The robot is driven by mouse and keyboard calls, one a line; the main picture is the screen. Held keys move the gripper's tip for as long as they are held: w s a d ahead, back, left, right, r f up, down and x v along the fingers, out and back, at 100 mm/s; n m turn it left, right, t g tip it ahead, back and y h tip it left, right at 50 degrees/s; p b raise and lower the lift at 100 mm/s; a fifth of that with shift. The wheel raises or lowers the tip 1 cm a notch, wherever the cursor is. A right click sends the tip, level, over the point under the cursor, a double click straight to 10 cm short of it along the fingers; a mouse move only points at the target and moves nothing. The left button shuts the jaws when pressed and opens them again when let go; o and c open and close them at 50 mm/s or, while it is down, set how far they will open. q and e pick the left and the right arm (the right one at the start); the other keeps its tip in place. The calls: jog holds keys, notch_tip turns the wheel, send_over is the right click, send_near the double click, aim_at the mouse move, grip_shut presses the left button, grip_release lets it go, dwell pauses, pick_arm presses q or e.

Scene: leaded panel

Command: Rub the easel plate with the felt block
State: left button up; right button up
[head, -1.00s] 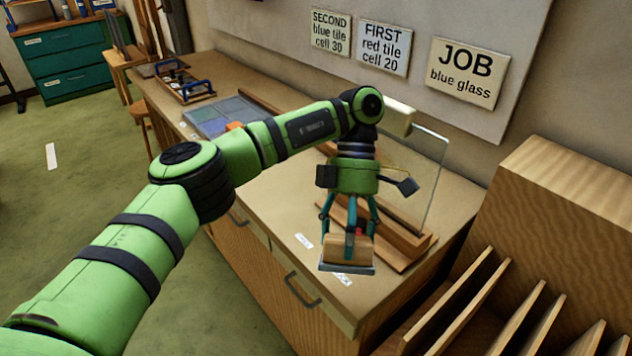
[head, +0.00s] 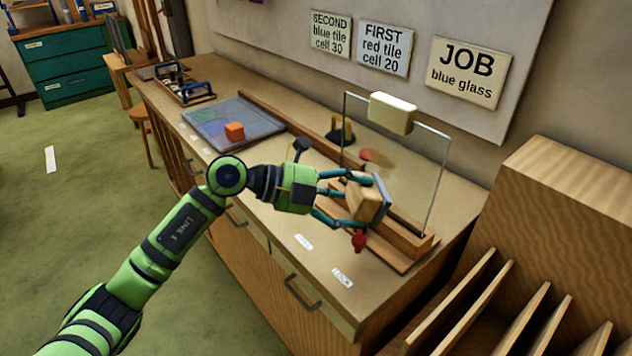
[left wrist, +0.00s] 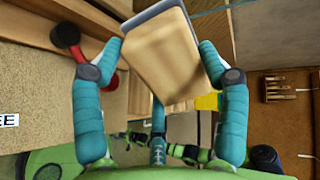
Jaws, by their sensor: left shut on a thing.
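My left gripper (head: 345,196) is shut on the felt block (head: 364,204), a wooden block with a grey felt face. The felt face (head: 381,197) is turned to the right, toward the glass easel plate (head: 415,165). The plate stands upright in a wooden easel base (head: 405,240) on the bench. I cannot tell whether the felt touches the glass. In the left wrist view the block (left wrist: 165,60) sits between the teal fingers (left wrist: 160,85). My right gripper is not in view.
A cream block (head: 391,113) sits on the plate's top edge. A red knob (head: 359,240) is close below the held block. A slotted wooden rack (head: 500,290) stands at the right.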

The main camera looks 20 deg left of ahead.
pick_arm(q)
jog(key=w+a+n+t+y, duration=0.3)
jog(key=a+n+t, duration=0.35)
jog(key=t, duration=0.25)
jog(key=b+x, duration=0.1)
jog(key=x, duration=0.3)
jog(key=b+x, duration=0.1)
jog(key=shift+w+a+r+b, duration=0.15)
jog(key=shift+w+b, duration=0.15)
jog(key=shift+w, duration=0.3)
jog(key=shift+x, duration=0.85)
